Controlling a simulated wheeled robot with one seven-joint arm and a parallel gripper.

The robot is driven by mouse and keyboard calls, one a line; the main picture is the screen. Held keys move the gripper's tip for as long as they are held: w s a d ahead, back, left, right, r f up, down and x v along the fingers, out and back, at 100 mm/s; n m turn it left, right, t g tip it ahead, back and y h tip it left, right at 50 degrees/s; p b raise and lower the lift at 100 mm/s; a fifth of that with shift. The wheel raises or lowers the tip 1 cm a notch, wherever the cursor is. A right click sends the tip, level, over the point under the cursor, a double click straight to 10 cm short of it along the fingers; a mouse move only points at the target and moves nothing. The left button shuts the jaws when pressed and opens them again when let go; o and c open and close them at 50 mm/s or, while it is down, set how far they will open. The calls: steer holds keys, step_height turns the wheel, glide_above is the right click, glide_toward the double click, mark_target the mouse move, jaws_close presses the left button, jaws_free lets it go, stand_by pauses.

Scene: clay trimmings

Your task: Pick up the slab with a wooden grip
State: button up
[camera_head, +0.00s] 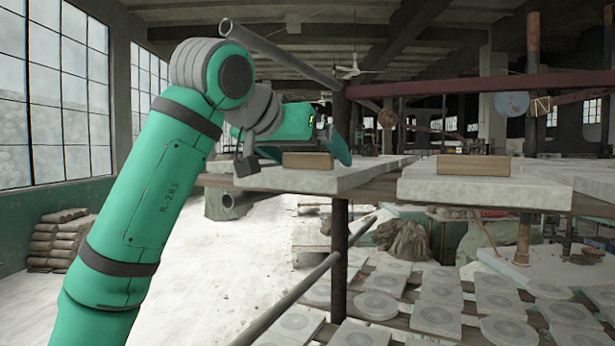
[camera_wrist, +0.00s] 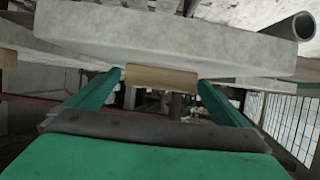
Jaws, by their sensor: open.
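A grey slab (camera_head: 362,173) lies on a raised rack, with a tan wooden grip (camera_head: 307,161) upright on its top. In the upside-down wrist view the same slab (camera_wrist: 150,40) fills the top, and its wooden grip (camera_wrist: 160,78) shows between my two green fingers. My gripper (camera_head: 335,150) is open and empty, low over the slab at the grip. Contact with the grip cannot be told. A second slab (camera_head: 420,184) with its own wooden grip (camera_head: 474,165) lies to the right.
A grey pipe (camera_head: 275,52) runs diagonally above the slab. A dark post (camera_head: 340,260) stands under the rack. Lower shelves hold several pale discs and tiles (camera_head: 436,318).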

steer(key=c, duration=1.7)
steer(key=shift+r, duration=0.1)
steer(key=shift+c, duration=1.2)
steer(key=shift+r, duration=0.1)
